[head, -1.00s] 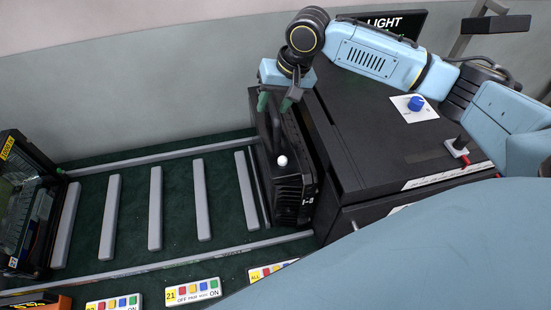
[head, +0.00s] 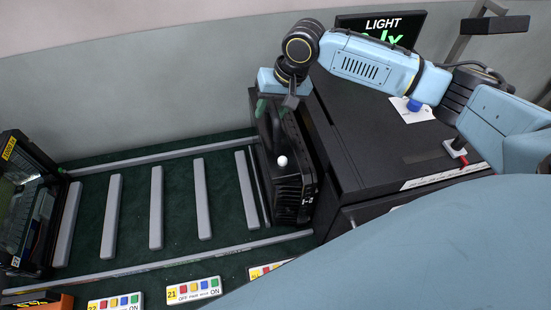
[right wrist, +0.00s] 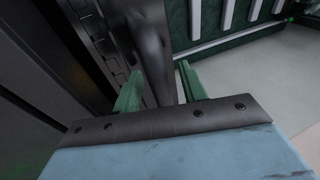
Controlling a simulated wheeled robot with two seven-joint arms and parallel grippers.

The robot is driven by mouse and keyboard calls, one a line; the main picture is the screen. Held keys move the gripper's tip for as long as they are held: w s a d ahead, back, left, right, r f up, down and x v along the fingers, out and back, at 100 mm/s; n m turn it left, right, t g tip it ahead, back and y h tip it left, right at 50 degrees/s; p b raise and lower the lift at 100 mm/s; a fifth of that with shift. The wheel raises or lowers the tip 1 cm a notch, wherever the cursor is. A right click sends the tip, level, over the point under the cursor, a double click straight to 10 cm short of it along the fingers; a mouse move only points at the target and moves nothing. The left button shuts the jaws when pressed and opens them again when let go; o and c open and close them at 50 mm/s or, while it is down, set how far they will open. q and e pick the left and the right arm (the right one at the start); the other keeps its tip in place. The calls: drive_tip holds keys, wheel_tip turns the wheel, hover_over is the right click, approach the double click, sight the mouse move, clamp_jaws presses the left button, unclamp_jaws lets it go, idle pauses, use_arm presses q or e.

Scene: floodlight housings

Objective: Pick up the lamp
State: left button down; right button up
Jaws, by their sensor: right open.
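The lamp is a black floodlight housing (head: 296,190) with ribbed sides and an upright dark handle (head: 276,130) on top. It stands at the right end of the green rack, against the black cabinet. My right gripper (head: 276,103) is over the top of the lamp. In the right wrist view, its two green fingers (right wrist: 160,88) are open, with the dark handle (right wrist: 153,50) passing between them. I cannot tell whether either finger touches it. In the head view the fingertips are partly hidden by the handle and the gripper. My left gripper is not in view.
A second floodlight housing (head: 27,210) stands at the rack's left end. Grey slats (head: 156,210) with free room lie between. The black cabinet (head: 375,140) with a blue knob (head: 414,104) is close on the right. Labelled button panels (head: 194,290) line the front.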

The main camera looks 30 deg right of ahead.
drive_tip(key=shift+f, duration=0.1)
idle(0.5)
clamp_jaws()
idle(1.2)
drive_tip(key=shift+w+r, duration=0.2)
